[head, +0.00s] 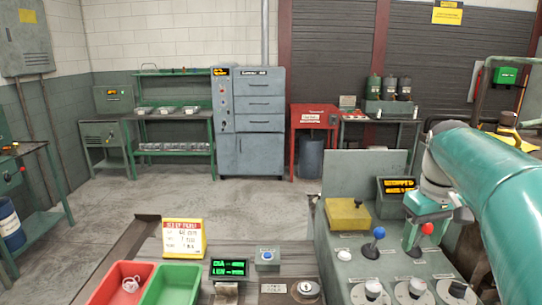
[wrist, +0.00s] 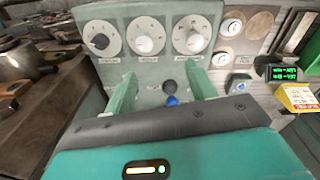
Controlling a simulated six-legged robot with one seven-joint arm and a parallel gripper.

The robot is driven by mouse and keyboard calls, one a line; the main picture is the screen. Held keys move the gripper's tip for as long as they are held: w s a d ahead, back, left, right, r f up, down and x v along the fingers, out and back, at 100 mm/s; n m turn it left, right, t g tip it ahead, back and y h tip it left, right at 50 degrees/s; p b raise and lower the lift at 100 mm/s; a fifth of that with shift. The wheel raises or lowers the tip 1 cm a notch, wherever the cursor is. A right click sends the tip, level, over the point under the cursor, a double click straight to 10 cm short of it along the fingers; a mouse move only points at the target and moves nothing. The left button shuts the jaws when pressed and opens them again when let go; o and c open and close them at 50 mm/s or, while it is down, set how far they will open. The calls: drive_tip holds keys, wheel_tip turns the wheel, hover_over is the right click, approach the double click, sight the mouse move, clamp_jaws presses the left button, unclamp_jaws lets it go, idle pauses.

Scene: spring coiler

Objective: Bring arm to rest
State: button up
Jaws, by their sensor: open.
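My gripper (head: 418,232) is at the right of the head view, at the end of my green arm, over the coiler's control panel (head: 340,230). In the wrist view its two green fingers (wrist: 162,75) stand apart with nothing held between them. A blue knob (wrist: 172,100) and a dark round knob (wrist: 169,87) show in the gap; I cannot tell how far below the fingers they are. In the head view a red lever ball (head: 427,228) appears right beside the gripper, and a blue lever ball (head: 379,233) stands to its left.
Several dials (head: 373,289) line the panel's front. A yellow block (head: 347,215) and a lit display (head: 397,188) sit on the panel. Left are a red tray (head: 103,292) holding a small coil, a green tray (head: 172,288) and a sign (head: 184,238). Open floor lies behind.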

drive_tip(key=s+a+f+t, duration=0.2)
drive_tip(key=s+a+f, duration=0.2)
drive_tip(key=s+a, duration=0.3)
drive_tip(key=s+a+f+m+t, duration=0.1)
drive_tip(key=s+a+f, duration=0.3)
drive_tip(key=s+a, duration=0.4)
drive_tip(key=a+t, duration=0.1)
drive_tip(key=a, duration=0.2)
drive_tip(key=shift+s+f+m+t, duration=0.15)
drive_tip(key=shift+f+m+t, duration=0.15)
drive_tip(key=shift+f+t, duration=0.1)
